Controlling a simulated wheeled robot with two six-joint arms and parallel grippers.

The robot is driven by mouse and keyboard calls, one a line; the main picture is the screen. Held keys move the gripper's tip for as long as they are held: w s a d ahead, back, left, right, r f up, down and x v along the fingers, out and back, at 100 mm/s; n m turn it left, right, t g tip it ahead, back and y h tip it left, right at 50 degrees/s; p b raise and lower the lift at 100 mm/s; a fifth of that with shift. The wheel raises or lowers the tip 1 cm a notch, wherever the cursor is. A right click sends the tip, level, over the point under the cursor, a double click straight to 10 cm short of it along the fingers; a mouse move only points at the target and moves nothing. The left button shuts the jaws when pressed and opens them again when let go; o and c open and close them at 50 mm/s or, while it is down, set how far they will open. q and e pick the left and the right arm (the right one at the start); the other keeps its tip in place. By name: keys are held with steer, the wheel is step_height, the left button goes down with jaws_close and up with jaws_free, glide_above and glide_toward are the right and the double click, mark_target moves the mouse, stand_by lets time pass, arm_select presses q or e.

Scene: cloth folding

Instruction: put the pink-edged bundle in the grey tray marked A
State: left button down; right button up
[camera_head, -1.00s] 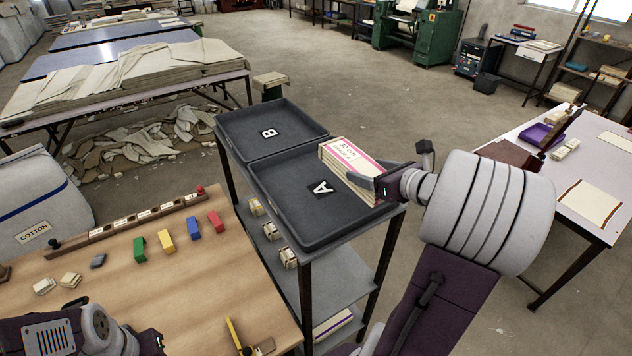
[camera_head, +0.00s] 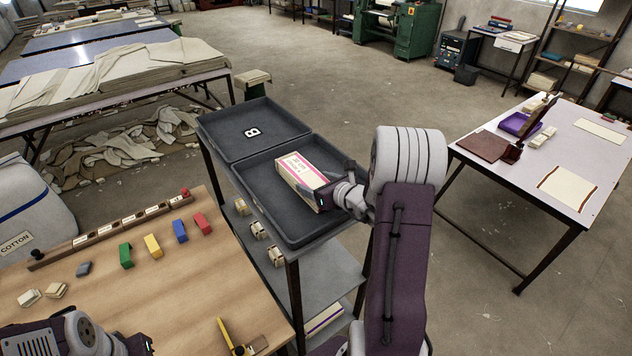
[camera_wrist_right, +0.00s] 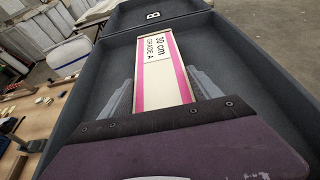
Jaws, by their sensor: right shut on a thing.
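The pink-edged bundle (camera_head: 301,176) is a cream block with a white label and pink bands. In the right wrist view the bundle (camera_wrist_right: 161,72) has a label reading "30 cm GRADE A". My right gripper (camera_head: 318,186) is shut on its near end. The bundle is over the inside of the nearer grey tray (camera_head: 257,196); whether it touches the floor is unclear. The A mark seen earlier on this tray is hidden. My left arm (camera_head: 75,335) is at the lower left, and its jaws are not clearly visible.
A second grey tray marked B (camera_head: 256,128) adjoins at the back. The wooden table (camera_head: 200,290) holds colored blocks and a slotted strip (camera_head: 110,229). A white table (camera_head: 600,165) stands to the right. Open floor lies behind the trays.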

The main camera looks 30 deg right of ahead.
steer(key=shift+w, duration=0.1)
steer(key=o, duration=1.5)
steer(key=shift+o, duration=0.7)
steer(key=shift+s+r, duration=0.1)
steer(key=shift+s, duration=0.4)
steer(key=b+v, duration=0.1)
steer(key=v, duration=0.9)
steer(key=shift+s+r, duration=0.35)
steer(key=shift+s, duration=0.35)
